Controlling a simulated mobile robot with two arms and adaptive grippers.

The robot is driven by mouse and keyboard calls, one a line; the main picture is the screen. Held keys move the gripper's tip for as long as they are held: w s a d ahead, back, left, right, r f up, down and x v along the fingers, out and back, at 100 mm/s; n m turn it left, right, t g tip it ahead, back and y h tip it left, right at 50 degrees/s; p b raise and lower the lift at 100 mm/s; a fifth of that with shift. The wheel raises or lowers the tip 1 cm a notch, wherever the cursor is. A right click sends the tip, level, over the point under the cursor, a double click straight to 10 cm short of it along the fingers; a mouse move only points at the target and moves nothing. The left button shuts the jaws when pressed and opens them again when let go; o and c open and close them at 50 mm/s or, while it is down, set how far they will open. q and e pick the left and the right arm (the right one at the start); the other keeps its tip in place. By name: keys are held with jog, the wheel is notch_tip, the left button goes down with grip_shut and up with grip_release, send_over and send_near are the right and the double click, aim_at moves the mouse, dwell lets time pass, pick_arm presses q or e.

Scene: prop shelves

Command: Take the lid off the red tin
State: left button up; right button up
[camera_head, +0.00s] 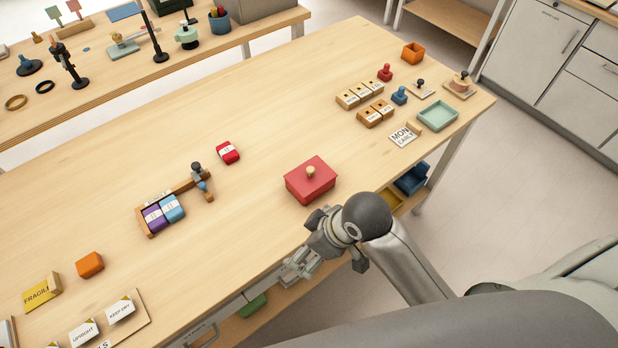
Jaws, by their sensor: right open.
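The red tin (308,190) stands on the wooden table near its front edge. Its red lid (312,173) with a round wooden knob (310,171) sits on top. My right gripper (290,276) is open and empty at the table's front edge, below and left of the tin and apart from it. My left gripper does not show.
A small red block (228,152) lies left of the tin. A wooden rack (150,220) with purple and blue blocks stands farther left. Stamps, wooden blocks and a green tray (437,116) are at the right end. Table around the tin is clear.

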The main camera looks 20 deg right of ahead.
jog(key=w+a+r+n, duration=0.1)
jog(key=w+n, duration=0.1)
jog(key=w+a+r+n+g, duration=0.1)
jog(key=w+a+n, duration=0.1)
jog(key=w+n, duration=0.1)
jog(key=w+a+r+n, duration=0.1)
jog(key=w+r+n, duration=0.1)
jog(key=n, duration=0.1)
jog(key=shift+w+a+g, duration=0.15)
jog(key=shift+a+g, duration=0.25)
jog(key=w+d+r+n+g+h, duration=0.2)
jog(key=w+d+r+n+h, duration=0.1)
jog(key=w+d+r+n, duration=0.45)
jog(key=m, duration=0.2)
send_over(305, 179)
notch_tip(305, 179, down, 4)
jog(key=shift+w+a+r+n, duration=0.1)
jog(key=shift+r+n, duration=0.1)
jog(key=shift+n, duration=0.05)
notch_tip(305, 179, down, 4)
jog(key=shift+f+p, duration=0.1)
jog(key=shift+p, duration=0.7)
jog(key=shift+d+f, duration=0.2)
jog(key=shift+f, duration=0.4)
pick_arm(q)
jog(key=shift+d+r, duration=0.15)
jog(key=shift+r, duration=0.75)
pick_arm(e)
grip_shut()
